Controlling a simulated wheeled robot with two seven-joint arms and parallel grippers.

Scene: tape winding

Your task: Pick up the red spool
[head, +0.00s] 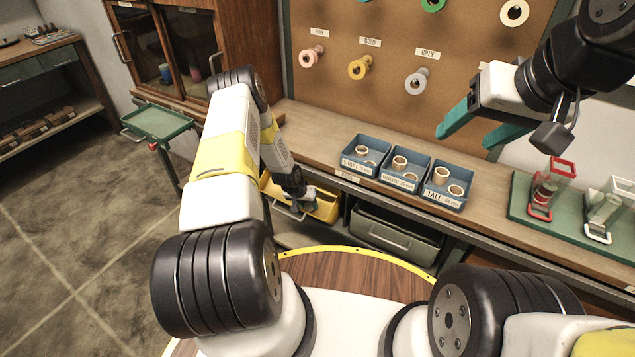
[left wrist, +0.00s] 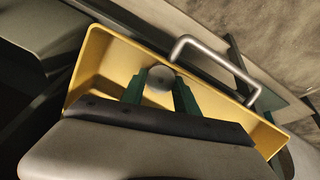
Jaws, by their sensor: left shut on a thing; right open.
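My left gripper (head: 303,203) reaches down into an open yellow drawer (head: 325,205) below the workbench. In the left wrist view, its green fingers (left wrist: 160,90) are shut on a round grey thing (left wrist: 158,78) inside the drawer. I cannot tell what that thing is, and no red shows on it. My right gripper (head: 482,132) is open and empty above the bench, its teal fingers apart. I cannot clearly make out a loose red spool. A red-framed holder (head: 542,200) with a red part stands on the green board at the right.
Blue trays (head: 445,199) with tan cores stand on the bench (head: 325,143). Pink (head: 309,57), gold (head: 357,69) and grey (head: 415,82) spools hang on the pegboard behind. The floor at left is mostly clear.

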